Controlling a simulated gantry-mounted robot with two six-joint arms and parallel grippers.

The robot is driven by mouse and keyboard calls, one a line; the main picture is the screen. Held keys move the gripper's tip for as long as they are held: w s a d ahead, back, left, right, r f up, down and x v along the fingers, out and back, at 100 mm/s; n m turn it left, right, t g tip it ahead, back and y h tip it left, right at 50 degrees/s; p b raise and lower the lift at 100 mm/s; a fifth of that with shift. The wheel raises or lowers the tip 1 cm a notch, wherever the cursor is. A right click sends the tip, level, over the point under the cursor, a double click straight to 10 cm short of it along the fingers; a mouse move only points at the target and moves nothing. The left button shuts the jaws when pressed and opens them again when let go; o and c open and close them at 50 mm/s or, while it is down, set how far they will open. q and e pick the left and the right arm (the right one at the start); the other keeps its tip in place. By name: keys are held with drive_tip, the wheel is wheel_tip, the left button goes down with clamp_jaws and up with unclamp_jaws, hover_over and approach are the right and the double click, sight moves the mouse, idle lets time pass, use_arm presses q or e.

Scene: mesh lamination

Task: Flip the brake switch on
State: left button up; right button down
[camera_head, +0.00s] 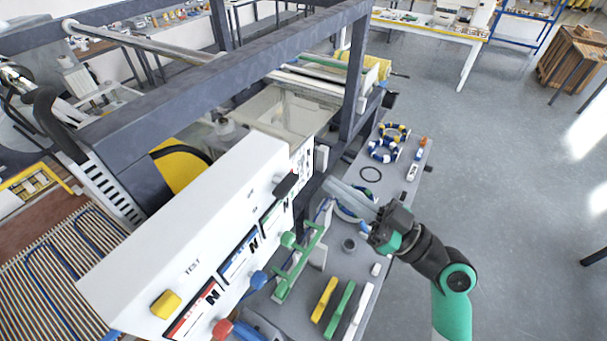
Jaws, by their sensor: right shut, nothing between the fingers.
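A long white control panel (190,240) runs diagonally through the middle of the view. It carries a yellow knob (165,304), a red knob (222,329), a blue knob (258,280), a green knob (288,239) and a black switch (286,184). I cannot read which of these is the brake switch, nor its position. My right gripper (332,185) comes in from the lower right. Its grey fingers are shut and empty, pointing left toward the far end of the panel. It looks apart from the panel's switches. My left gripper is not in view.
A grey side table (387,257) below my right arm holds yellow, green and white bars, a black ring (371,174) and blue-and-yellow rings (383,150). A dark machine frame (235,75) stands behind the panel.

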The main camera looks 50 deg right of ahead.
wheel_tip(320, 180, up, 3)
drive_tip(key=p, duration=0.3)
hover_over(286, 185)
drive_tip(key=s+d, duration=0.2)
drive_tip(key=f, duration=0.1)
drive_tip(key=f+b, duration=0.1)
drive_tip(key=f, duration=0.1)
drive_tip(key=shift+d+f, duration=0.2)
drive_tip(key=shift+f, duration=0.55)
